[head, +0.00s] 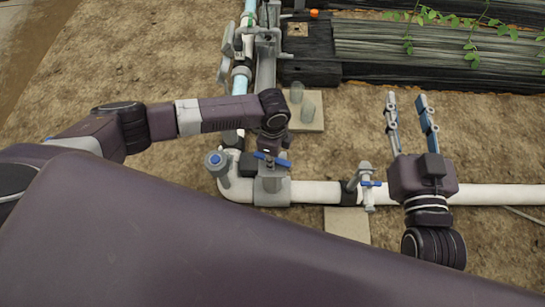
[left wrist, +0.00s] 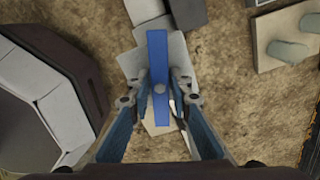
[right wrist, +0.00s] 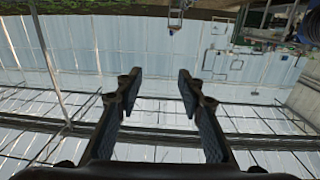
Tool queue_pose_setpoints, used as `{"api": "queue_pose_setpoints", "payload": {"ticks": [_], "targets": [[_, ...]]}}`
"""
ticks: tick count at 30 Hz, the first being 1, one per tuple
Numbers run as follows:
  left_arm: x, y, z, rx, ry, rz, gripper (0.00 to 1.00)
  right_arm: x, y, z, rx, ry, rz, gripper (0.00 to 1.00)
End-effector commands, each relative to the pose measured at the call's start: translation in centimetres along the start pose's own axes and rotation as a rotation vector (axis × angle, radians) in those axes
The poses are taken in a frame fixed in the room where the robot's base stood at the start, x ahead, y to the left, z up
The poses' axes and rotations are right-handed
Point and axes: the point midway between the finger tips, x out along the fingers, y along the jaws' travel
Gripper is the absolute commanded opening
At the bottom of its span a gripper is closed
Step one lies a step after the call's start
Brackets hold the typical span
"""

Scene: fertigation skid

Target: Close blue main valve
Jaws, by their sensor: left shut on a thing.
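The blue main valve handle (head: 284,163) sits on a grey valve body (head: 271,190) in the white pipe, left of centre in the head view. In the left wrist view the handle (left wrist: 158,55) is a flat blue bar running up and down the picture, between the fingertips. My left gripper (left wrist: 162,88) is shut on this bar from above. Its fingers are mostly hidden by its wrist in the head view. My right gripper (head: 408,98) is open and empty, raised over the soil at the right, fingers pointing away. In the right wrist view it (right wrist: 157,78) has nothing between its fingers.
A smaller valve with a blue handle (head: 371,184) stands on the white pipe (head: 490,194), close left of my right gripper. A blue-topped fitting (head: 215,160) is left of the main valve. A slab with clear cylinders (head: 304,110) lies beyond. Bare soil lies around.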

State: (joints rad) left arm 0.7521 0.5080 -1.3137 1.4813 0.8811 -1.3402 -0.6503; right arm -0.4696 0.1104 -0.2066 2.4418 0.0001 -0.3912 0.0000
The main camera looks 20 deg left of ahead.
Motion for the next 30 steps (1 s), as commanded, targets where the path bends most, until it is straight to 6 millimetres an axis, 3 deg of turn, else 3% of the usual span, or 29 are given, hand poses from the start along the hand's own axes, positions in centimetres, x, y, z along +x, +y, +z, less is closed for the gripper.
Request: {"api": "queue_pose_setpoints", "payload": {"ticks": [17, 30], "targets": [[0.2, 0.2, 0.5, 0.450, -0.011, 0.007, 0.00, -1.9, 0.9, 6.6, -0.004, -0.307, 0.018, 0.35], [0.3, 0.1, 0.6, 1.030, -0.011, 0.009, 0.00, -3.9, 1.4, 10.1, -0.003, -0.480, 0.029, 0.35]]}}
